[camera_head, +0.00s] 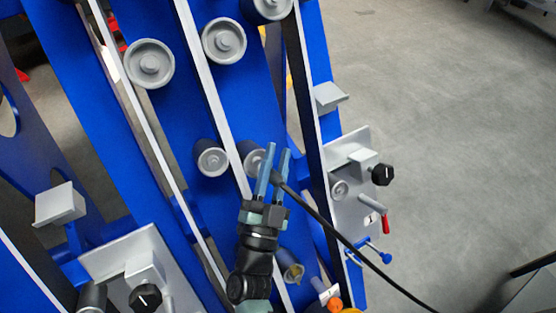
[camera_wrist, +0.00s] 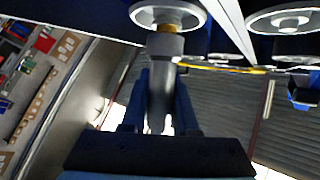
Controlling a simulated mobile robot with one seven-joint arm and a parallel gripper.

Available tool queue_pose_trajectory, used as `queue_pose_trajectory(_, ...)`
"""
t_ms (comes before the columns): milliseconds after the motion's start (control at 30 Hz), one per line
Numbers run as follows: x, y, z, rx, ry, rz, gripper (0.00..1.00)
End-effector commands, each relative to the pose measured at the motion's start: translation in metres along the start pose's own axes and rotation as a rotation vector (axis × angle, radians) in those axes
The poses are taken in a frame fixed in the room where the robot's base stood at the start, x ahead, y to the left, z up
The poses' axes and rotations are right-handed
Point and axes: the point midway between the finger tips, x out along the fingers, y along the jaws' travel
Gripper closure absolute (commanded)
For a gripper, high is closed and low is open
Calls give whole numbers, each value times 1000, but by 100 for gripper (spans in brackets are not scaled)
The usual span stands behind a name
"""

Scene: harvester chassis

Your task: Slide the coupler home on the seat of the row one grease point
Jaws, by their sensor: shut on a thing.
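My gripper (camera_head: 273,165) is shut on the grey coupler (camera_wrist: 162,85), seen between its two fingers in the wrist view. The coupler's upper end is at a brass nipple (camera_wrist: 167,28) on a round grey seat (camera_wrist: 167,13). A short stretch of brass shows between coupler and seat. In the head view the fingers reach over the blue frame beside a round grey seat (camera_head: 252,155) and partly hide it. A black hose (camera_head: 340,237) runs from between the fingers to the lower right. The coupler itself is mostly hidden in the head view.
Another grey cup (camera_head: 211,157) sits just left of the fingers, and larger rollers (camera_head: 149,63) (camera_head: 224,41) lie farther up. A grey plate (camera_head: 350,190) with a black knob (camera_head: 383,174) and a red handle (camera_head: 385,222) stands to the right. The floor beyond is open.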

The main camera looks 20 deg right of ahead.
Motion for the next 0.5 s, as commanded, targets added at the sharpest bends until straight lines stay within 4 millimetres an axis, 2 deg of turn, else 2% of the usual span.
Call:
queue_pose_trajectory(133,2,0,4,0,1,-1,100)
queue_pose_trajectory(167,2,0,3,0,1,-1,68)
queue_pose_trajectory(333,2,0,3,-1,1,-1,38)
queue_pose_trajectory(500,2,0,3,-1,1,0,37)
